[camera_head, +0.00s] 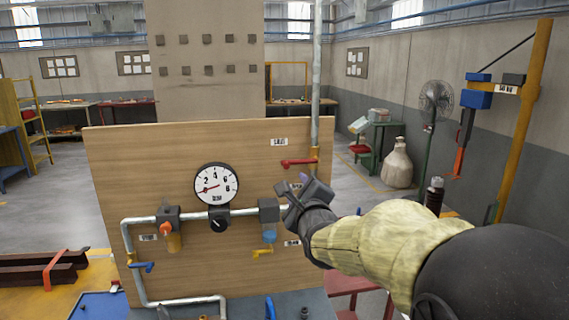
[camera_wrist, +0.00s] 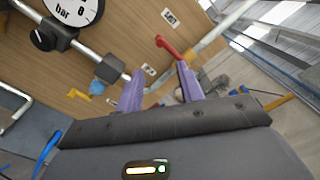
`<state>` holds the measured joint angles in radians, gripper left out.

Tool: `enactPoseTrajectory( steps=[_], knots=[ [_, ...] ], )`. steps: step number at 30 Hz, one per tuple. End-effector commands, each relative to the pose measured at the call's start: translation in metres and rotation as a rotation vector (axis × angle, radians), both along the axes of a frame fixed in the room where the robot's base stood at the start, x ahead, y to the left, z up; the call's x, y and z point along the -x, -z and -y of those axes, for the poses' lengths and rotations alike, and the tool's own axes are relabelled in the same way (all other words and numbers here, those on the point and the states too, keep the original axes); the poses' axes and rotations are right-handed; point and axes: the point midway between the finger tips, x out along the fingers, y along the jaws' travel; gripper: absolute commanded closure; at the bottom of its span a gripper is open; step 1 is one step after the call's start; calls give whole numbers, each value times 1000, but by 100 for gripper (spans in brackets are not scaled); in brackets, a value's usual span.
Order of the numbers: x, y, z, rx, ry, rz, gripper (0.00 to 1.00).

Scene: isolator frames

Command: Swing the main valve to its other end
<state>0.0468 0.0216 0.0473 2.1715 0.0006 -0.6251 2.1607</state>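A red lever handle (camera_head: 299,162) sticks out to the left from a brass valve body (camera_head: 314,153) on the vertical pipe at the board's right side. The labels are too small to read, so I cannot tell by name which valve is the main one. In the wrist view the red lever (camera_wrist: 167,47) lies beyond my fingertips, near the right finger. My gripper (camera_head: 297,189) is in front of the board, just below the red lever. In the wrist view its two purple fingers (camera_wrist: 158,78) stand apart with nothing seen between them.
The wooden board (camera_head: 125,180) carries a pressure gauge (camera_head: 216,184), a horizontal pipe (camera_head: 243,212), a yellow lever (camera_head: 263,252) below my gripper and a blue lever (camera_head: 142,267) at left. A red stand (camera_head: 357,284) is below my arm.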

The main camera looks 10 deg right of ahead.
Motion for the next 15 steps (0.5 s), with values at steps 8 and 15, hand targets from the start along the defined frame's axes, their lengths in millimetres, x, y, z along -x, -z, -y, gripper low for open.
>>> enactPoseTrajectory(
  steps=[8, 15],
  knots=[
    [-8, 0, 0, 2, 0, -4, 62],
    [-37, -1, 0, 2, 0, -5, 62]
  ],
)
